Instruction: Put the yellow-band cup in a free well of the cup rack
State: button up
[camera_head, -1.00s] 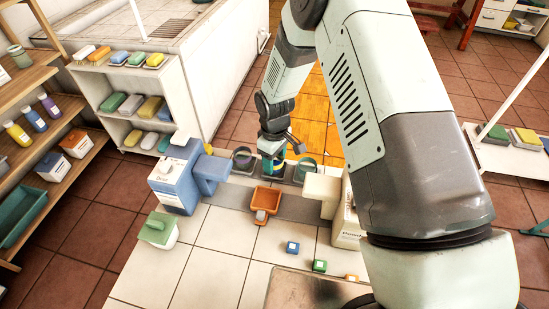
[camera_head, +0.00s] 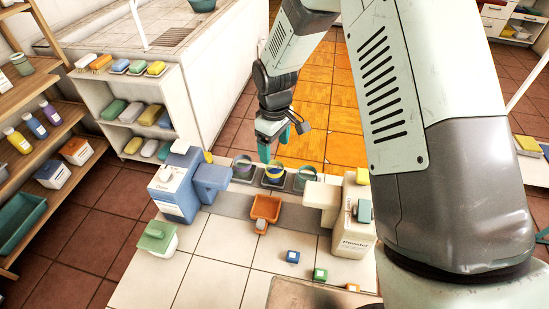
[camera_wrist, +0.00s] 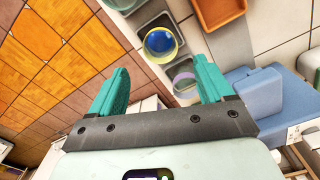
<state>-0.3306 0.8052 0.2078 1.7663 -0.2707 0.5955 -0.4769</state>
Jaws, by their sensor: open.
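The yellow-band cup (camera_head: 274,172) stands upright in the middle well of the grey cup rack (camera_head: 272,184). A purple-band cup (camera_head: 243,167) is in the left well and a green-rimmed cup (camera_head: 306,178) in the right well. My gripper (camera_head: 276,146) is open and empty, above and behind the middle well. In the wrist view, its teal fingers (camera_wrist: 160,86) are spread wide. The yellow-band cup (camera_wrist: 160,43) shows there in its well with a blue inside, apart from the fingers. The purple-band cup (camera_wrist: 185,82) is partly hidden by one finger.
A blue dispenser box (camera_head: 178,182) stands left of the rack and a cream powder box (camera_head: 352,220) right. An orange tray (camera_head: 266,208) is in front. A lidded green-and-white tub (camera_head: 157,237) and small coloured blocks (camera_head: 293,257) sit on the tiled counter.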

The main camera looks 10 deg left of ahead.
jog(key=shift+r, duration=1.55)
jog(key=s+d+r+m+t, duration=0.1)
jog(key=s+d+r+m, duration=0.2)
jog(key=d+r, duration=0.6)
jog(key=s+d+r+m+t, duration=0.25)
jog(key=s+d+r, duration=0.2)
jog(key=r, duration=0.85)
jog(key=s+d+r+m+t, duration=0.1)
jog(key=s+d+r+m, duration=0.2)
jog(key=s, duration=0.5)
jog(key=s+d+r+m+t, duration=0.1)
jog(key=s+d+r+m, duration=0.2)
jog(key=s+d, duration=0.3)
jog(key=shift+s+r+m, duration=0.35)
jog(key=shift+s+m, duration=0.4)
jog(key=shift+s, duration=0.45)
